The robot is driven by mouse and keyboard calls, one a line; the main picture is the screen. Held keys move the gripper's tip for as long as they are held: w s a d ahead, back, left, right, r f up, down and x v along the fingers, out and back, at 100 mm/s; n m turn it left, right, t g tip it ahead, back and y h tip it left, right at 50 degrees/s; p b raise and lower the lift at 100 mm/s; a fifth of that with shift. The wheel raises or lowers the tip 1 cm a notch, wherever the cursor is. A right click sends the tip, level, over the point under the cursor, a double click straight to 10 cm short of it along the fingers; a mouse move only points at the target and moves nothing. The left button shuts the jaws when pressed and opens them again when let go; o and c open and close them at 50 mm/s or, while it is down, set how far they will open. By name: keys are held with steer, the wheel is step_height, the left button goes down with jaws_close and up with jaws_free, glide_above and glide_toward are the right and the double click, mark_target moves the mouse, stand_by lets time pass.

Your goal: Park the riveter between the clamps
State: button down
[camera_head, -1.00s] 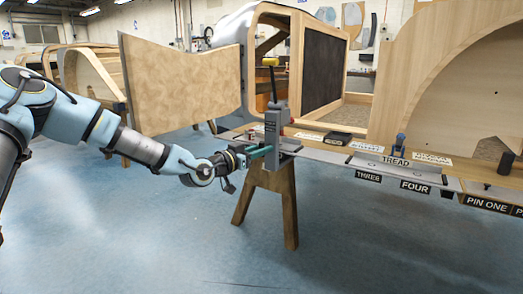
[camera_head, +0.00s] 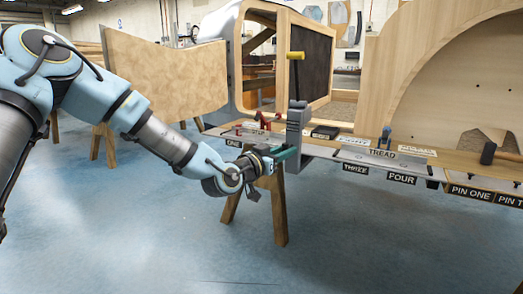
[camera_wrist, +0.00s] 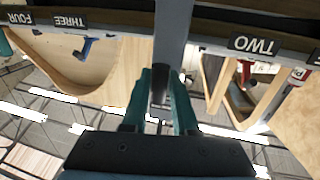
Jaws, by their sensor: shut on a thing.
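The riveter (camera_head: 299,128) is a tall grey tool with a yellow T-handle, upright at the front edge of the bench. My gripper (camera_head: 288,155), with teal fingers, is shut on its grey body, which also fills the upper middle of the wrist view (camera_wrist: 171,40). A red clamp (camera_head: 266,119) stands left of the riveter and a blue clamp (camera_head: 385,136) stands right of it. The wrist view is upside down; there the blue clamp (camera_wrist: 84,45) is left and the red clamp (camera_wrist: 300,73) right. I cannot tell whether the riveter's base touches the bench.
The bench edge carries labels ONE (camera_head: 233,143), THREE (camera_head: 355,169) and FOUR (camera_head: 401,178); TWO (camera_wrist: 256,45) shows in the wrist view. A mallet (camera_head: 490,153) lies at the right. The blue floor in front is clear.

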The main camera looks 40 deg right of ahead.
steer(key=shift+s+d, duration=0.2)
steer(key=shift+s, duration=0.6)
steer(key=shift+s+d, duration=0.2)
steer(key=shift+s, duration=0.55)
steer(key=c, duration=0.7)
jaws_free()
steer(key=a, duration=1)
steer(key=shift+s+a, duration=0.3)
steer(key=shift+a, duration=0.1)
